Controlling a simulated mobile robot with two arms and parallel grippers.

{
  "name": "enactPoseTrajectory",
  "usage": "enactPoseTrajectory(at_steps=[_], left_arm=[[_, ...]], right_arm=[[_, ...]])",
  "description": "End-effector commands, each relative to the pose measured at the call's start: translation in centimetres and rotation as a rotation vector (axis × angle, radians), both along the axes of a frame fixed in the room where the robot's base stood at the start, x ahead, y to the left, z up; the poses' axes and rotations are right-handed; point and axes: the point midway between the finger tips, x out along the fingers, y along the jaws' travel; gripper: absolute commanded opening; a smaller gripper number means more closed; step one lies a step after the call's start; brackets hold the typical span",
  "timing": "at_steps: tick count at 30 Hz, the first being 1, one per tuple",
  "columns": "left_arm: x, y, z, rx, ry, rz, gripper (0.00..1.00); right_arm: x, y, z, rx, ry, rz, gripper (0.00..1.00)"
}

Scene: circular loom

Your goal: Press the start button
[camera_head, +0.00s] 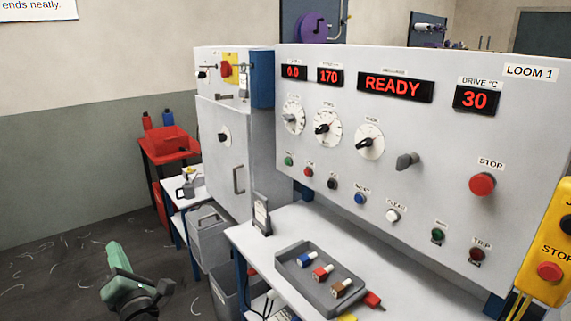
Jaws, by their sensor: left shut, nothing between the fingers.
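The loom's control panel (440,140) fills the right half of the view, and its display reads READY. A small green button (289,161) sits at the left end of its lower button row; its label is too small to read. A red button (308,172), a black one (333,184), a blue one (360,199) and a white one (392,215) follow to the right. My left gripper (160,292) is at the lower left, shut and empty, well apart from the panel. My right gripper is not in view.
A large red STOP button (482,184) is at the panel's right, and a yellow box (549,245) has another. A white bench (285,222) with a grey tray (318,292) stands below the panel. A grey cabinet (222,165) stands left.

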Motion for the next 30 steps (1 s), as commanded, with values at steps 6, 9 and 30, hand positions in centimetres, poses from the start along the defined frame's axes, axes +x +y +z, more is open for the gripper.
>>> enactPoseTrajectory(at_steps=[6, 9, 30], left_arm=[[0.02, -0.03, -0.04, 0.002, 0.002, -0.001, 0.0], [0.02, -0.04, -0.05, 0.003, 0.002, -0.001, 0.0], [0.03, -0.03, -0.05, 0.003, 0.002, -0.001, 0.0]], right_arm=[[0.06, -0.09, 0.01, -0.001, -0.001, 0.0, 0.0], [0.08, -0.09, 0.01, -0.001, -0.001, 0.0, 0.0], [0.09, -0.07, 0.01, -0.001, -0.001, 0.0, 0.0]])
